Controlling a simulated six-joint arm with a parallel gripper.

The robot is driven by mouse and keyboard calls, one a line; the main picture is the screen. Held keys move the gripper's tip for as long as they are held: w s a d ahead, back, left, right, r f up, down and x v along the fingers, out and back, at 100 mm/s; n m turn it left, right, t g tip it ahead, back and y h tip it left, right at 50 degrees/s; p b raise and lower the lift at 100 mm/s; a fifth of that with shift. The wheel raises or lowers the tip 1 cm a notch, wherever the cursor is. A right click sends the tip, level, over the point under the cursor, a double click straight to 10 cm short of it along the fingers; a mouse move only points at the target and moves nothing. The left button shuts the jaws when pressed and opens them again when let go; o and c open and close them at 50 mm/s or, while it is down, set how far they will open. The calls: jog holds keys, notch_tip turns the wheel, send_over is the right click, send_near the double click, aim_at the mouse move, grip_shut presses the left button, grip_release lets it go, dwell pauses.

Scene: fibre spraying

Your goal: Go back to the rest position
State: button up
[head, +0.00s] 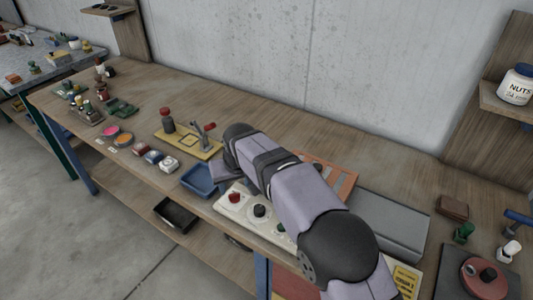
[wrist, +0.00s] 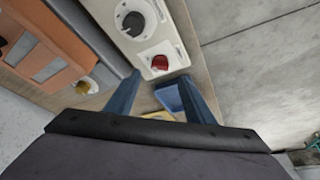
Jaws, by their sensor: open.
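My gripper (wrist: 158,85) is open, with its two blue fingers apart and nothing seen held between them. In the head view my arm reaches from the lower right over the workbench, and it hides much of the gripper. The white control panel (wrist: 165,35) has a red knob (wrist: 160,62) and a dark knob (wrist: 133,22), both just beyond the fingertips in the wrist view. The panel also shows below the arm in the head view (head: 246,213). A blue tray (head: 185,182) lies left of the panel and appears between the fingers in the wrist view.
A yellow plate (head: 186,151) with a red-capped bottle and a lever device stands left of the arm. An orange panel (head: 346,187) and a grey box (head: 392,222) lie right of it. Several small items crowd the bench's left end. The bench's back strip by the wall is clear.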

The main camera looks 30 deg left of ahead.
jog(key=w+d+r+m+h+p, duration=0.1)
jog(key=w+d+r+m+p, duration=0.15)
jog(key=d, duration=0.85)
jog(key=w+d+r+m+h+p, duration=0.1)
jog(key=w+d+r+p, duration=0.15)
jog(key=d, duration=0.75)
jog(key=w+d+r+m+h+p, duration=0.1)
jog(key=w+d+r+m+p, duration=0.15)
jog(key=d, duration=0.85)
jog(key=s+d+r+m+g+p, duration=0.1)
jog(key=s+d+m+p, duration=0.3)
jog(key=s+d, duration=1.5)
jog(key=d+g+p, duration=0.1)
jog(key=d+p, duration=0.1)
jog(key=d, duration=0.1)
jog(key=shift+d+r+m+g+h, duration=0.25)
jog(key=shift+r+m+g+h, duration=0.05)
jog(key=shift+m+g+h, duration=0.1)
